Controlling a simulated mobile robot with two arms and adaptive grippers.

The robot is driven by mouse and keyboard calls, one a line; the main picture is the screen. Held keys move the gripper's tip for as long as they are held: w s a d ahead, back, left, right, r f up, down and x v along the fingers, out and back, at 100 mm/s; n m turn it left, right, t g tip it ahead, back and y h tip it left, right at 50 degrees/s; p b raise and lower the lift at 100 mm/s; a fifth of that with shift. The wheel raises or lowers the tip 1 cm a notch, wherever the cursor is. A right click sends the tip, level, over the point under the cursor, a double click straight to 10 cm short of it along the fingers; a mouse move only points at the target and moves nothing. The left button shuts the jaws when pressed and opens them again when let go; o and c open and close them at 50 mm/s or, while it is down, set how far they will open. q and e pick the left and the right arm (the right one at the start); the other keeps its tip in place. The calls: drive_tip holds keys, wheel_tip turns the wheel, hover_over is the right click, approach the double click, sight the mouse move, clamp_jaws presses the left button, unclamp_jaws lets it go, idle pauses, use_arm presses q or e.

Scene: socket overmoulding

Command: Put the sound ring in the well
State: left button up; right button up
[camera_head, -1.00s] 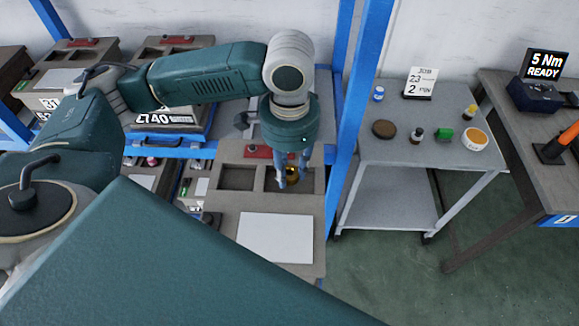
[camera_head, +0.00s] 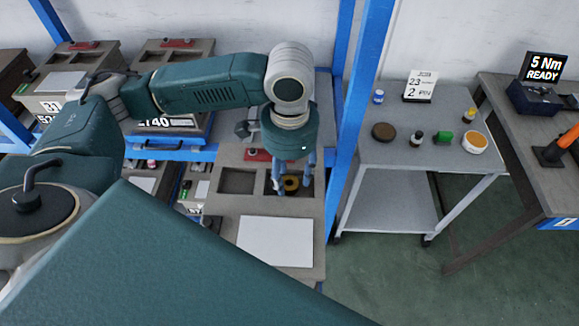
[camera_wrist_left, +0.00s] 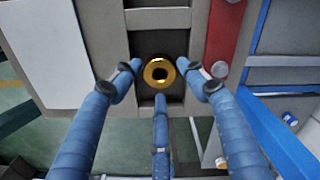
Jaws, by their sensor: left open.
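The ring (camera_head: 291,182) is brass-coloured with a dark hole. It lies in the right-hand well (camera_head: 271,187) of the grey-brown mould block. In the left wrist view the ring (camera_wrist_left: 159,73) lies flat inside the dark rectangular well (camera_wrist_left: 150,44). My left gripper (camera_head: 292,190) points down over this well. Its blue fingers are spread open around the ring; in the left wrist view the fingertips (camera_wrist_left: 160,82) stand apart from it. My right gripper is not in view.
An empty well (camera_head: 236,181) lies left of the ring's well. A white plate (camera_head: 275,240) lies on the block's front part. A blue rack post (camera_head: 358,110) stands close right of my gripper. A grey cart (camera_head: 398,155) with small items stands further right.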

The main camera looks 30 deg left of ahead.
use_arm(q)
wheel_tip(320, 180, up, 13)
drive_tip(key=b, duration=0.1)
idle(0.3)
idle(0.4)
